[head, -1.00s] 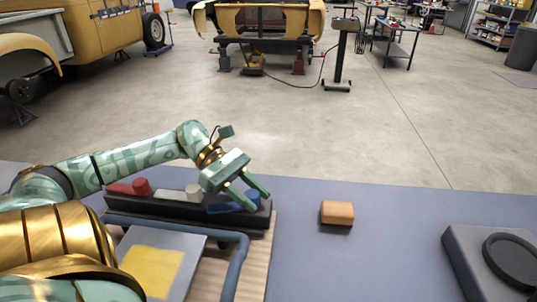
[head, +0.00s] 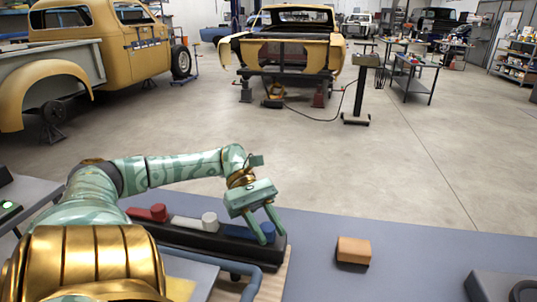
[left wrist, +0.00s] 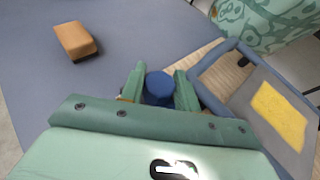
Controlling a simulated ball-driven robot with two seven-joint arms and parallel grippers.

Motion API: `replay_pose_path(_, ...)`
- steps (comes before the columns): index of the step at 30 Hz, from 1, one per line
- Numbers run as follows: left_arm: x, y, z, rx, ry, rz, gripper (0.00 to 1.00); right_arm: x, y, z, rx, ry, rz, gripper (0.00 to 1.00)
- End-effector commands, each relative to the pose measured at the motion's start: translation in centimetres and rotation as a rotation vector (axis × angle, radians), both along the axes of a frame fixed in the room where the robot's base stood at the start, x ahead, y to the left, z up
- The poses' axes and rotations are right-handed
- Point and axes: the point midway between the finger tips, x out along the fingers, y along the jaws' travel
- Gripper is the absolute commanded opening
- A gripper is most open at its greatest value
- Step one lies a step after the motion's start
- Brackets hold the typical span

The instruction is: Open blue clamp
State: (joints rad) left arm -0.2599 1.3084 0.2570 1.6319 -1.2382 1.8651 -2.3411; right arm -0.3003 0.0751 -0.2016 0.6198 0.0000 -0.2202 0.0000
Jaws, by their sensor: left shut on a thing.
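The blue clamp (head: 240,231) is the rightmost of three coloured clamps on a dark bar on the table. Its round blue knob (left wrist: 159,86) sits between the two fingers in the left wrist view. My left gripper (head: 266,229) is shut on the blue clamp, its fingers pointing down on either side of the knob. The lower part of the clamp is hidden by my gripper in the left wrist view. My right gripper is not in view.
A white clamp (head: 208,219) and a red clamp (head: 157,212) stand to the left on the same bar. An orange-brown block (head: 353,251) lies to the right. A blue-grey tubular frame (left wrist: 218,104) is close to the gripper. The tabletop around the block is clear.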

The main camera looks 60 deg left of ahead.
Motion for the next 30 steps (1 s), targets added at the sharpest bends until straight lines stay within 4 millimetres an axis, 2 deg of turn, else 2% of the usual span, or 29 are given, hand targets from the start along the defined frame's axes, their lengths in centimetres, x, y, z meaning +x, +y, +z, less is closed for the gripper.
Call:
replay_pose_path(3,0.0,0.0,0.0,0.001,-0.001,0.0,0.0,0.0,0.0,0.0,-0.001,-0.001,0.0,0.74)
replay_pose_path(4,0.0,0.0,0.0,0.001,-0.001,0.0,0.37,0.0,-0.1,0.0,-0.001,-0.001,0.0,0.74)
replay_pose_path(6,0.0,0.0,0.0,0.001,-0.001,0.0,0.54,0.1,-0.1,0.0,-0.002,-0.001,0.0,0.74)
replay_pose_path(14,0.0,0.0,0.0,0.001,0.0,0.0,0.54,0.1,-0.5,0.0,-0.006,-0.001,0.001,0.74)
replay_pose_path(17,0.1,0.6,0.2,0.003,0.0,0.001,0.54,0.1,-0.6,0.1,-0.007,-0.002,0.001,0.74)
replay_pose_path(20,0.1,2.1,0.8,0.005,0.001,0.003,0.54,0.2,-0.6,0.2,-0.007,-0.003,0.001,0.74)
replay_pose_path(25,0.3,5.8,2.3,0.006,0.001,0.004,0.54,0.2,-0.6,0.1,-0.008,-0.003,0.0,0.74)
replay_pose_path(30,0.4,9.1,3.4,0.005,0.005,0.002,0.54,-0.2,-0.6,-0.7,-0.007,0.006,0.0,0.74)
